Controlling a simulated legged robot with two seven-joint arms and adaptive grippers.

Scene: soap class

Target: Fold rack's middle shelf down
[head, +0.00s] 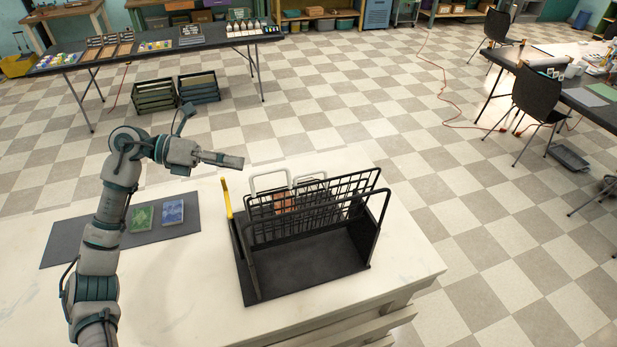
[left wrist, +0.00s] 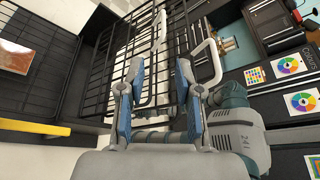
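A black rack (head: 305,275) stands on the white table, with a solid dark base and a yellow bar (head: 227,198) on its left side. Its black wire shelf (head: 310,215) is raised, standing close to upright. The wire grid also fills the upper left of the left wrist view (left wrist: 115,55). Two pale loop handles (head: 270,180) stick up behind the grid. My left gripper (head: 238,162) is up and left of the rack, apart from it. In the left wrist view its blue-padded fingers (left wrist: 157,95) are spread with nothing seen between them. My right gripper is not seen.
A dark mat (head: 90,238) with a green soap (head: 142,217) and a blue soap (head: 173,212) lies left of the rack. A brownish block (head: 285,203) shows behind the grid. The table's right front corner (head: 415,270) is bare.

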